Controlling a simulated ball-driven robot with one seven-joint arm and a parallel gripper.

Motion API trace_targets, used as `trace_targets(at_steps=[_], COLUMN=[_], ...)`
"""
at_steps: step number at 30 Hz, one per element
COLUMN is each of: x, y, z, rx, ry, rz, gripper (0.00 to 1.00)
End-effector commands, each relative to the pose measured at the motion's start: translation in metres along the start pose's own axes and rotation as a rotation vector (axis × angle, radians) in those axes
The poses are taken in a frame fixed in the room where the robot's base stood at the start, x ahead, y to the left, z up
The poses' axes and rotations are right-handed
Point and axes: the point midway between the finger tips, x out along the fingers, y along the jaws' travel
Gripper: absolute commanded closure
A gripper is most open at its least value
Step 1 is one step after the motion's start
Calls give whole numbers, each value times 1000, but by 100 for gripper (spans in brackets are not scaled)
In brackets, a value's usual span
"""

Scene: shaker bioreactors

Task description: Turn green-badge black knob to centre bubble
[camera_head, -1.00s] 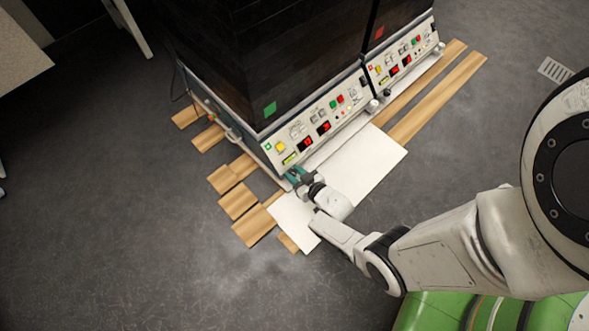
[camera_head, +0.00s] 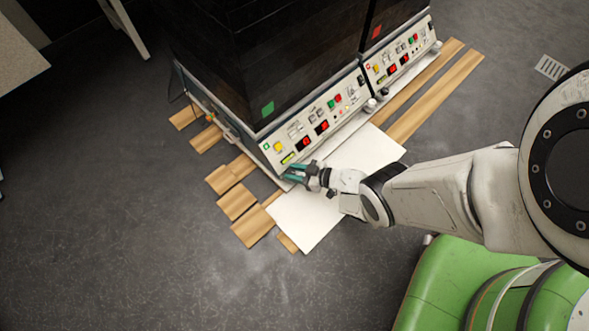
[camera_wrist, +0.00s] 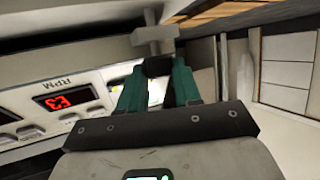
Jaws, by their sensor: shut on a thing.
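The green-badged shaker has a dark cabinet with a green square badge (camera_head: 267,109) above a white sloped control panel (camera_head: 340,112). My gripper (camera_head: 291,173) is low at the panel's near left corner, its teal fingers reaching in from the right. In the wrist view, my gripper (camera_wrist: 158,84) is shut on the black knob (camera_wrist: 157,66), which sits between the fingertips below a grey metal fitting (camera_wrist: 155,38). In the head view the fingers hide the knob. A small yellow-green strip (camera_head: 288,158) shows on the panel above the gripper; I cannot make out a bubble in it.
A second shaker with a red badge (camera_head: 376,32) adjoins at the right, with another black knob (camera_head: 371,105) near the join. A white sheet (camera_head: 312,215) and wooden boards (camera_head: 237,202) lie beneath. Open grey floor is in front.

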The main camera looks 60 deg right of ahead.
Motion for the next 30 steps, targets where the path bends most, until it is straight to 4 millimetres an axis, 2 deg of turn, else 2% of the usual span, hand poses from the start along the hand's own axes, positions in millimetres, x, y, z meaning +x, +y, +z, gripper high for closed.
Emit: trace_targets(at_steps=[30], x=[0], y=[2], z=[2], rx=[-61], ry=[-4], rz=[-143], gripper=[97])
